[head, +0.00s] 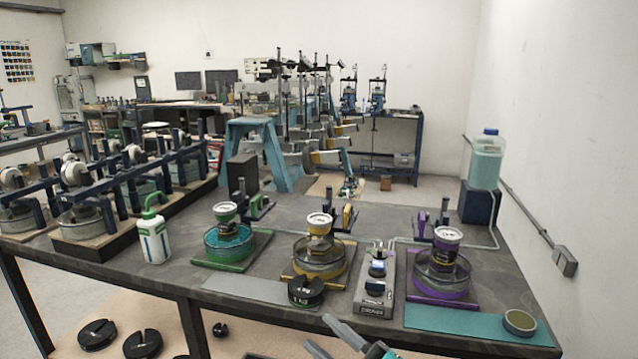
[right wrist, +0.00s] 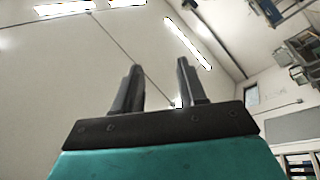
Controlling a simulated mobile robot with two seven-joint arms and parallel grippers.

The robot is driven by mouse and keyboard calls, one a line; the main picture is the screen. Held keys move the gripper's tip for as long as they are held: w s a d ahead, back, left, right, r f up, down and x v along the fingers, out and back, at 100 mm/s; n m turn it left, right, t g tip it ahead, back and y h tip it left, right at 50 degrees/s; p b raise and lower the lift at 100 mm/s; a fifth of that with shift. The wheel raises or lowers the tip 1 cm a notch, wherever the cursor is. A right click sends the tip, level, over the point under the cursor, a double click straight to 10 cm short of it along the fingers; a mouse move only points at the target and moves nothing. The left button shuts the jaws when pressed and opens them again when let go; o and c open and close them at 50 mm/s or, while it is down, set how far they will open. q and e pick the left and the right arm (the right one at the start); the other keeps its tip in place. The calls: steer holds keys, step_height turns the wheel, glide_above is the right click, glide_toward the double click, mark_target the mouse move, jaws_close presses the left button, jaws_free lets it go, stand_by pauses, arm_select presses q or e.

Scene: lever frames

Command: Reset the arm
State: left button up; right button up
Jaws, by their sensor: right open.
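My right gripper (head: 318,331) shows at the bottom edge of the head view, in front of the workbench's near edge. Its two grey fingers are apart and hold nothing. In the right wrist view the gripper (right wrist: 157,66) points up toward the ceiling, with an empty gap between its dark fingers. Only a short teal part of my right arm shows behind the fingers in the head view. My left gripper is in neither view.
The dark workbench (head: 330,225) carries green, yellow and purple devices (head: 442,280), a black 1 kg weight (head: 305,292), a grey instrument (head: 374,287) and a white bottle (head: 153,240). A small round dish (head: 519,322) sits on a teal mat (head: 450,321). Slotted black weights (head: 97,334) lie below.

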steer(key=s+d+f+m+g+h, duration=0.1)
steer(key=s+d+f+m+h, duration=0.6)
steer(key=f, duration=0.4)
steer(key=s+d+f+m+g+h, duration=0.2)
steer(key=s+d+f+m+h, duration=0.5)
steer(key=s+d+f+m, duration=0.2)
step_height(320, 180, down, 2)
steer(key=shift+s+m, duration=0.3)
steer(key=shift+s, duration=0.1)
